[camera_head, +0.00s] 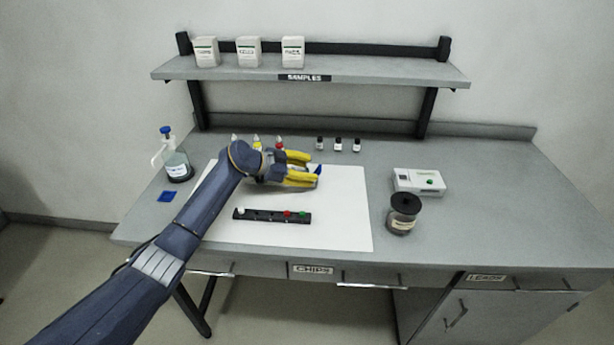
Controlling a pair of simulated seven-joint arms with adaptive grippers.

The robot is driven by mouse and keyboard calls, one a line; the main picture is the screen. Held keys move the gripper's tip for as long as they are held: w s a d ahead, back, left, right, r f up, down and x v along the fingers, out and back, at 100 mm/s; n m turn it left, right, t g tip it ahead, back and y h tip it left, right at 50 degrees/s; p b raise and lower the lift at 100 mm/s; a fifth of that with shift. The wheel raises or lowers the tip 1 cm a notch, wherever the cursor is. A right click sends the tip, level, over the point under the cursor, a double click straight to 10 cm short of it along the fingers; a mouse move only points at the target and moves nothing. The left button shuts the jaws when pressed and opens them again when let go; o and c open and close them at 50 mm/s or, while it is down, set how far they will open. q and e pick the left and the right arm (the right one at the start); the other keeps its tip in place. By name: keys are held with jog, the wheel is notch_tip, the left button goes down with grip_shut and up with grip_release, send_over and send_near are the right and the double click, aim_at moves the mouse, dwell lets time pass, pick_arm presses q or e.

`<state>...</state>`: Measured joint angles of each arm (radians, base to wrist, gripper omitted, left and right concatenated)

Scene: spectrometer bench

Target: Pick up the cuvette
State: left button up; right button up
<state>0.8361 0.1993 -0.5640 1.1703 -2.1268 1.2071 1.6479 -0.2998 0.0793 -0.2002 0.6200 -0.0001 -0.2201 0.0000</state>
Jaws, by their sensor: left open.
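My left gripper (312,169) reaches in from the left over the white mat (345,215), its yellow fingers open and pointing right. A small dark-blue piece (318,170) shows at the fingertips, in or just beyond the gap; it may be the cuvette, but it is too small to be sure. I cannot tell whether the fingers touch it. A black rack (262,216) lies on the mat in front of the gripper, with white, red and green tops in it. My right gripper is not in view.
Small bottles with white, yellow and red tops stand behind my left arm. Three dark-capped vials (338,145) stand at the back. A white device (418,182) and dark-lidded jar (403,214) are right. The shelf (380,76) overhangs the back.

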pick_arm(q)
grip_shut()
dwell(0.4)
